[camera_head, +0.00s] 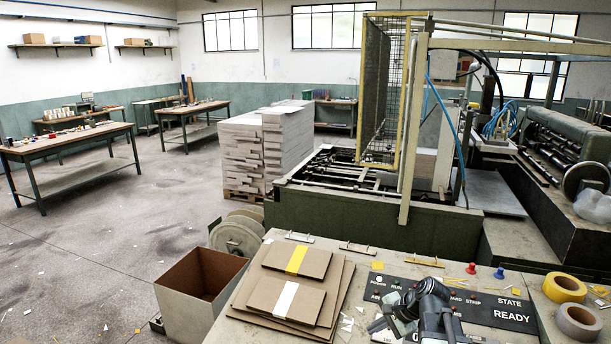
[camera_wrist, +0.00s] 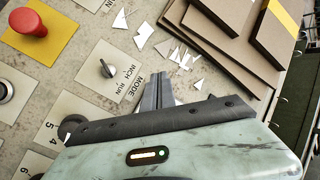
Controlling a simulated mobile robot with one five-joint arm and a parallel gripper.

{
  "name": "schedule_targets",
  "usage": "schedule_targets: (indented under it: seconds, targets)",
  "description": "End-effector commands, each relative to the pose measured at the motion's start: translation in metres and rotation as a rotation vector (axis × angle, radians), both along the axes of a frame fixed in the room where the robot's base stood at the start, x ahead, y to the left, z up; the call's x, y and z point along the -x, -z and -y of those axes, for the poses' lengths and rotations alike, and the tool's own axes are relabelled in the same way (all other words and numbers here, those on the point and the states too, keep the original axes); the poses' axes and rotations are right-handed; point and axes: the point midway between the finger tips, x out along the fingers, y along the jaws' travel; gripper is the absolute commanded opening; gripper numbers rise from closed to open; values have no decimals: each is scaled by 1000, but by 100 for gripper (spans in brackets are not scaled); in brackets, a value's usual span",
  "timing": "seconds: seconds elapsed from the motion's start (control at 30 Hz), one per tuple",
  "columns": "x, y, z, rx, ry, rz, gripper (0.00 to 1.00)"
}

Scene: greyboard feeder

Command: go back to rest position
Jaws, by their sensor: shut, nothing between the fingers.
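My gripper (camera_wrist: 158,92) shows in the wrist view with its two grey fingers together and nothing between them. It points down over the worktop, beside a panel with a MODE INCH/RUN switch (camera_wrist: 107,68) and a red mushroom button (camera_wrist: 28,22). In the head view my dark arm and gripper (camera_head: 380,325) are at the bottom, in front of the black READY panel (camera_head: 510,313), and cover part of it. I cannot tell exactly how high the fingertips are above the surface.
Stacked brown boards (camera_head: 330,322) with yellow and white bands lie left of my arm. Tape rolls (camera_head: 565,288) and red and blue knobs lie to the right. An open bin (camera_head: 180,310) stands left of the worktop. White scraps (camera_wrist: 143,30) are scattered near my gripper.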

Motion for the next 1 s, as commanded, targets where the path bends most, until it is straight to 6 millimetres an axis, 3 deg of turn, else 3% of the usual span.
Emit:
schedule_targets:
  seconds: [0.03, 0.1, 0.23, 0.3, 0.4, 0.47, 0.6, 1.0]
  targets:
    - [10, 7, -36, 58, -112, -10, 0]
    - [25, 16, -71, 150, -265, -20, 0]
    - [61, 31, -109, 348, -574, -41, 0]
    - [82, 38, -99, 475, -746, -68, 0]
    - [97, 40, -69, 579, -899, -107, 0]
    - [100, 41, -62, 609, -968, -117, 0]
    - [102, 41, -60, 615, -1043, -108, 0]
    - [101, 41, -60, 614, -1041, -104, 0]
